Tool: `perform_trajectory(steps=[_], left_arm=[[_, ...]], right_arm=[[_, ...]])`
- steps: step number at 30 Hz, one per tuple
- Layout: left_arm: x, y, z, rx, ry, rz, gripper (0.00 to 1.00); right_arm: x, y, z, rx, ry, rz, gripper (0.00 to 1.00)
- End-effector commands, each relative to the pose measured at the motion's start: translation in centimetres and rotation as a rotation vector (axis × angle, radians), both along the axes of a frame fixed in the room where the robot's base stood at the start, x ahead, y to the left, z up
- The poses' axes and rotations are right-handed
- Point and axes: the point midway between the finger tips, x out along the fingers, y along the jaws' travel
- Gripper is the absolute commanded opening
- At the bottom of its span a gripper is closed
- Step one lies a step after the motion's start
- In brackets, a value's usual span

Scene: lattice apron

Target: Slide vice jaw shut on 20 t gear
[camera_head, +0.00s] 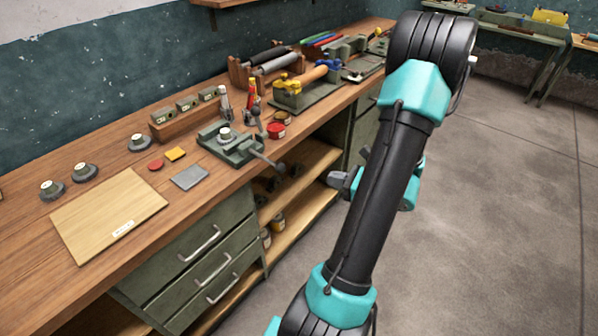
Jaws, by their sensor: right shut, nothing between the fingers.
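A grey-green vice (238,151) stands on the wooden bench near its front edge, with its screw and handle pointing to the front right. A small gear with a pale hub (226,134) sits at the vice, between or on its jaws; I cannot tell which. Its tooth count cannot be read. My right gripper (338,180) shows partly beside my right arm, out past the bench front and well to the right of the vice. It is shut and empty, touching nothing I can see. My left gripper is out of view.
Several loose gears, one of them here (138,142), lie left of the vice. A wooden board (108,215), a grey plate (189,177), a red tin (276,131) and upright tools (253,95) are around it. The open floor is at right.

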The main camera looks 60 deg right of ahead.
Motion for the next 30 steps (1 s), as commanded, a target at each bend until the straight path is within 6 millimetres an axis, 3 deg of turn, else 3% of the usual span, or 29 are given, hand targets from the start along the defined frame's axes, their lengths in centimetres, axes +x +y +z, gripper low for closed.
perform_trajectory(steps=[8, 30], left_arm=[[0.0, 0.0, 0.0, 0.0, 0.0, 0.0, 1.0], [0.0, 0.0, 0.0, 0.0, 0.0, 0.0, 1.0]], right_arm=[[1.8, 0.0, -0.4, 0.001, 0.0, 0.003, 0.0], [12.1, -0.3, -2.4, 0.001, 0.001, 0.004, 0.0]])
